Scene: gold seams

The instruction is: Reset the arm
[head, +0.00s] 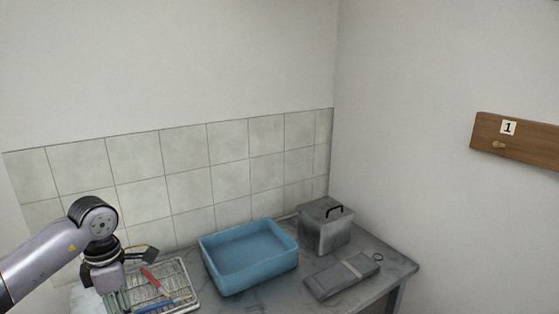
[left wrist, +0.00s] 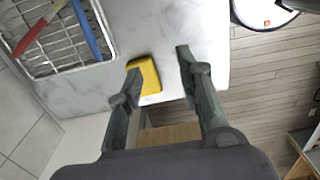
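My left arm comes in from the left in the head view, its gripper (head: 122,302) low over the left end of the grey table (head: 340,270). The fingers are partly cut off there. In the left wrist view my left gripper (left wrist: 160,64) is open, its two dark fingers well apart. A yellow block-like thing (left wrist: 150,77) lies at the table's edge, beside and partly behind the left-hand finger; the right-hand finger is clear of it. I cannot tell whether the left-hand finger touches it. My right gripper is in neither view.
A wire rack tray (head: 183,285) holds a red-handled tool (head: 153,279) and a blue one (head: 155,306). A wooden wall board (head: 535,146) is marked 1.

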